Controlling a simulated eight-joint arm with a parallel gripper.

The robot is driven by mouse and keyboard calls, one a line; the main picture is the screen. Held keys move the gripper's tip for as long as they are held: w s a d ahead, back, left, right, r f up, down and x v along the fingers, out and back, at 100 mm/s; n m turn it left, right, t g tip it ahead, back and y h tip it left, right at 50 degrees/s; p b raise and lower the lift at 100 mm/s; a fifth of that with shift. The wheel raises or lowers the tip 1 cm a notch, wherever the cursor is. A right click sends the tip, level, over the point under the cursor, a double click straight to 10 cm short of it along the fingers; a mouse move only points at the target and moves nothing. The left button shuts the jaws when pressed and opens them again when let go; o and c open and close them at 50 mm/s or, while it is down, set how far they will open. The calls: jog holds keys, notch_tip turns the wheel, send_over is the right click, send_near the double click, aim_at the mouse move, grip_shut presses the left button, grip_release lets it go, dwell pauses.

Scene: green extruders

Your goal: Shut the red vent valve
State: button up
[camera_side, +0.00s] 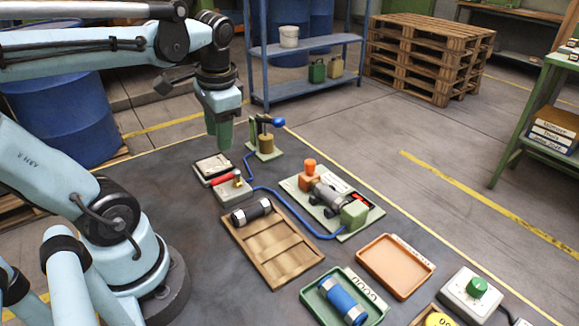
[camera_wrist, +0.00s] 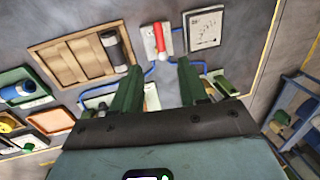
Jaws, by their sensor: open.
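The red vent valve (camera_side: 226,177) is a red lever on a small pale block, near the middle of the dark table. In the wrist view the red lever (camera_wrist: 159,40) lies lengthwise on its pale plate, ahead of my fingertips and roughly between them. My gripper (camera_side: 219,143) points down above the table, up and behind the valve in the side view. In the wrist view my gripper (camera_wrist: 158,68) shows two green fingers spread apart with nothing between them. It is not touching the lever.
A framed card (camera_side: 213,168) lies beside the valve. A blue hose (camera_side: 290,212) runs to a green-based unit (camera_side: 352,213) with an orange knob. A blue-handled press (camera_side: 266,140) stands behind. A wooden tray (camera_side: 270,255) holds a dark cylinder (camera_side: 251,211). An orange tray (camera_side: 395,266) is at right.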

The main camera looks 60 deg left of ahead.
aim_at(222, 177)
jog(key=shift+a+f, duration=0.35)
jog(key=shift+f, duration=1.6)
jog(key=shift+a+f, duration=0.4)
jog(key=shift+f, duration=1.5)
jog(key=shift+a+f, duration=0.35)
jog(key=shift+f, duration=1.6)
grip_shut()
